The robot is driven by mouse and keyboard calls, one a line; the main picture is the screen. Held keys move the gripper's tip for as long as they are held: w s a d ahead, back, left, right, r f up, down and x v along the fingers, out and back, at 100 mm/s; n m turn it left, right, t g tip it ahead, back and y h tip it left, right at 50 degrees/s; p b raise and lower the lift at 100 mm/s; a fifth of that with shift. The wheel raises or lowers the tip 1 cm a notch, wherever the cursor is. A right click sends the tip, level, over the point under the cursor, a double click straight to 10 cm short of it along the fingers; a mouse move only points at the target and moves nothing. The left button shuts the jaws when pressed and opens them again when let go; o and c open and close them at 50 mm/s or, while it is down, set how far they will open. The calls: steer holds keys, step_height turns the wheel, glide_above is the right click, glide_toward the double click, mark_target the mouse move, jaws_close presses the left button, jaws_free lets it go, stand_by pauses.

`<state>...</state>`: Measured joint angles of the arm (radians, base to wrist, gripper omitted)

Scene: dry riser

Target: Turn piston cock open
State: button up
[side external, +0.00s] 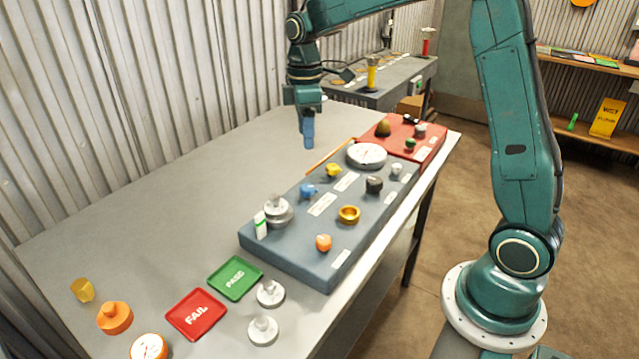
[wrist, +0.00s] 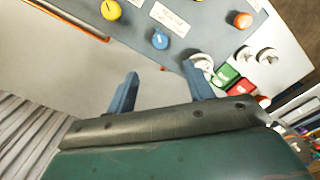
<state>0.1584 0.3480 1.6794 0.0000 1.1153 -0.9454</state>
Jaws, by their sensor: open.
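The grey-blue panel (side external: 290,245) on the bench carries several knobs and fittings. They include a yellow knob (side external: 333,170), a blue knob (side external: 307,191), a black knob (side external: 374,184), an orange knob (side external: 323,242) and a brass ring (side external: 349,214). The label text is too small to read, so I cannot tell which is the piston cock. My gripper (side external: 308,142) is above the bench, behind the panel and apart from it. In the wrist view my gripper (wrist: 163,88) has its two blue fingers spread and empty. The blue knob (wrist: 160,40) and yellow knob (wrist: 110,10) lie beyond the fingertips.
A silver fitting (side external: 277,208) and a small white-green bottle (side external: 260,225) are at the panel's near left. A green PASS tray (side external: 235,277) and red FAIL tray (side external: 196,313) lie in front.

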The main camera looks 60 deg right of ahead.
mark_target(307, 187)
steer(key=shift+f, duration=6.85)
steer(key=shift+c, duration=0.4)
steer(key=c, duration=0.9)
